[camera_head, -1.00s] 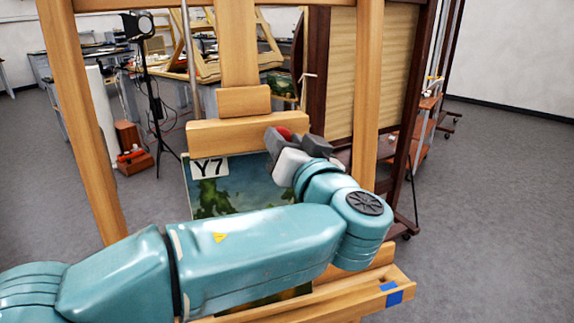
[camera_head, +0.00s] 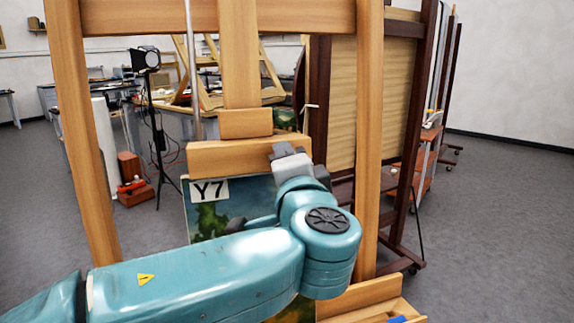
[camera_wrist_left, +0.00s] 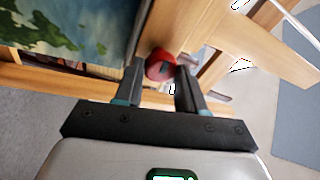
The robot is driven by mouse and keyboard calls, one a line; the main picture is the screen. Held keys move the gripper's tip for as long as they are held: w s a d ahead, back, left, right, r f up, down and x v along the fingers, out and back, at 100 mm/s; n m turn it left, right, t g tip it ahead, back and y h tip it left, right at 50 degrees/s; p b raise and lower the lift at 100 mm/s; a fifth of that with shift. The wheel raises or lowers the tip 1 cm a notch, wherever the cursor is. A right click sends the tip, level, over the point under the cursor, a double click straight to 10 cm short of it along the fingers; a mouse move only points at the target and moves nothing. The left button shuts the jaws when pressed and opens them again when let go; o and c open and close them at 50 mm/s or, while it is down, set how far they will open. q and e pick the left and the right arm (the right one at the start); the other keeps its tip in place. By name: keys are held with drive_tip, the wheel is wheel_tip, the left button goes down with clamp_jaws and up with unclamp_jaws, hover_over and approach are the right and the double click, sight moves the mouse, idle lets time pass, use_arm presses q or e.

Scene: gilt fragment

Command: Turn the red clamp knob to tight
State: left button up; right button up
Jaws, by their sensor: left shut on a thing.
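The red clamp knob (camera_wrist_left: 160,66) shows in the left wrist view on the wooden easel clamp, between the two dark fingers of my left gripper (camera_wrist_left: 160,77). It has a dark mark on its face. My left gripper is shut on the knob. In the head view my left gripper (camera_head: 286,155) is at the right end of the wooden clamp bar (camera_head: 225,160), and the knob is hidden behind it. The painting labelled Y7 (camera_head: 207,215) stands under the bar. My right gripper is in neither view.
The easel's right upright (camera_head: 368,150) stands just right of my gripper, its left upright (camera_head: 80,130) farther off. A dark wooden rack (camera_head: 410,130) is behind on the right. A lamp on a stand (camera_head: 146,62) is behind on the left. Grey floor is open at right.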

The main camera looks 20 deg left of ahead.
use_arm(q)
drive_tip(key=shift+a+r+m+g+h+p, duration=0.1)
drive_tip(key=shift+m+g+h+p, duration=0.35)
drive_tip(key=shift+m+p, duration=2.45)
drive_tip(key=shift+r+m+g+h+p, duration=0.1)
drive_tip(key=shift+m+g+h+p, duration=0.35)
drive_tip(key=shift+m+p, duration=2.45)
drive_tip(key=shift+a+r+m+g+h+p, duration=0.1)
drive_tip(key=shift+m+g+h+p, duration=0.3)
drive_tip(key=shift+m+p, duration=2.5)
drive_tip(key=shift+m+b, duration=0.9)
drive_tip(key=shift+b, duration=0.05)
drive_tip(key=o, duration=1.1)
drive_tip(key=shift+s, duration=0.1)
drive_tip(key=shift+c, duration=0.2)
